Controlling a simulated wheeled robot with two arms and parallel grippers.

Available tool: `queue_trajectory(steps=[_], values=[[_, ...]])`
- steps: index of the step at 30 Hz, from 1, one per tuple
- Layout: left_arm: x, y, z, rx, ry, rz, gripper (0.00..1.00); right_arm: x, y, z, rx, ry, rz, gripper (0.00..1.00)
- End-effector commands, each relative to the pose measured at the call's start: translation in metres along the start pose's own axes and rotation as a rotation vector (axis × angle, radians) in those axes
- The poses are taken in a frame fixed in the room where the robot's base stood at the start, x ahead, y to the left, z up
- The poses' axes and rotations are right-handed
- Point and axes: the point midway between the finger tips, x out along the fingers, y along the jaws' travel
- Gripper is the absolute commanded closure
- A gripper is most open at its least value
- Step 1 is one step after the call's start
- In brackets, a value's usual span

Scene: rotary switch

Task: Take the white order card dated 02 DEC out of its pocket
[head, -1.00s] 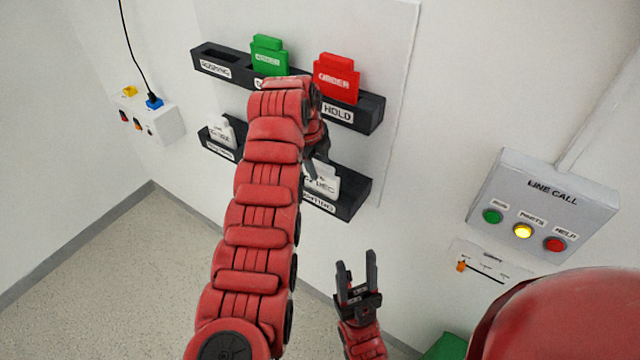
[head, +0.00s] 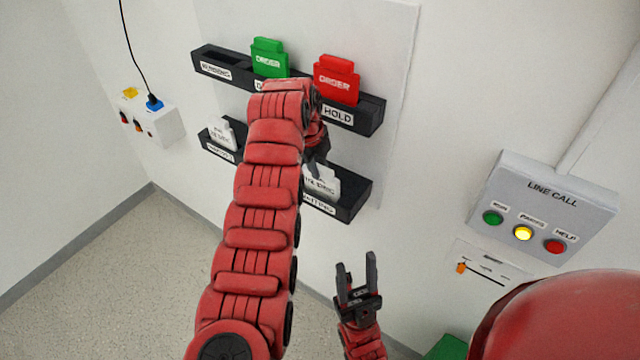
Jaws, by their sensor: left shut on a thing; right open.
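A white order card (head: 323,183) stands in the right-hand pocket of the lower black rack (head: 352,203), labelled with a word ending in "ITING". Its print seems to end in DEC, but the day is too small to read surely. My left gripper (head: 314,168) is at the top of this card, shut on it; my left arm hides part of the card and the fingers. Another white card (head: 221,134) stands in the lower rack's left pocket. My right gripper (head: 358,282) is open and empty, low in front of the wall.
The upper black rack (head: 372,112) holds a green card (head: 269,58) and a red card (head: 337,79). A LINE CALL box (head: 545,205) with three buttons is at the right. A socket box (head: 155,124) with a blue plug is at the left.

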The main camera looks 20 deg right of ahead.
Motion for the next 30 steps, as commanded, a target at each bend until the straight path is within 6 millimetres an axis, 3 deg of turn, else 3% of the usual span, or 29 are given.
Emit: queue_trajectory(steps=[30], values=[[-0.052, -0.017, 0.0, 0.001, 0.0, -0.004, 1.0, 0.001, 0.0, 0.0, 0.0, 0.0, 0.0, 0.5]])
